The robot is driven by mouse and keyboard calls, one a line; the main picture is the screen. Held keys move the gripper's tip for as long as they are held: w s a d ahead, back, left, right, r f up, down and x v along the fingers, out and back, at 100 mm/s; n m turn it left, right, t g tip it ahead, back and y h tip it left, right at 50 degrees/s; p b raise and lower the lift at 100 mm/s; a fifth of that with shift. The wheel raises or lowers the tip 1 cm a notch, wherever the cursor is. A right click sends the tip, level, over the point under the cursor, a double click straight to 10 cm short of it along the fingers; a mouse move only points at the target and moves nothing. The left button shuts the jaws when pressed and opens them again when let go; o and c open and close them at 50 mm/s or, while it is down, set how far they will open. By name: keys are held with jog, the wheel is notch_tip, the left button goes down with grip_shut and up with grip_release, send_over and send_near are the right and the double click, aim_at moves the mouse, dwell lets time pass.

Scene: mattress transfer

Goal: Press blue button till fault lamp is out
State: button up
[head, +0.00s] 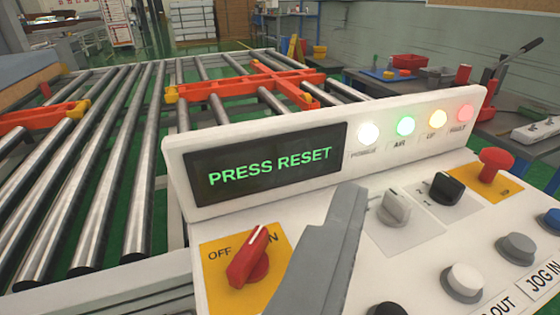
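A white control panel (230,142) fills the lower right. A blue button (552,219) sits at the right edge of the picture, partly cut off. The fault lamp (465,113), at the right end of the lamp row, glows pinkish red. The dark display (270,164) reads "PRESS RESET" in green. My gripper (349,192) reaches up from the bottom over the panel, between the red rotary switch (252,258) and the grey selector knob (394,207). Its grey fingers lie together with no gap seen and hold nothing. It is well left of the blue button.
The power (368,133), air (405,125) and up (437,118) lamps are lit.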

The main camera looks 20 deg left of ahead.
jog(key=shift+c, duration=0.5)
grip_shut()
jog(key=w+d+m+g+h, duration=0.1)
jog(key=w+d+m+g, duration=0.3)
jog(key=w, duration=0.9)
jog(key=w+d+m+g+h, duration=0.1)
jog(key=w+d+m+g, duration=0.4)
jog(key=w+d+g, duration=0.5)
jog(key=shift+w+d+g+h, duration=0.35)
jog(key=shift+w+d, duration=1.05)
jog(key=shift+d, duration=0.9)
jog(key=shift+f, duration=0.1)
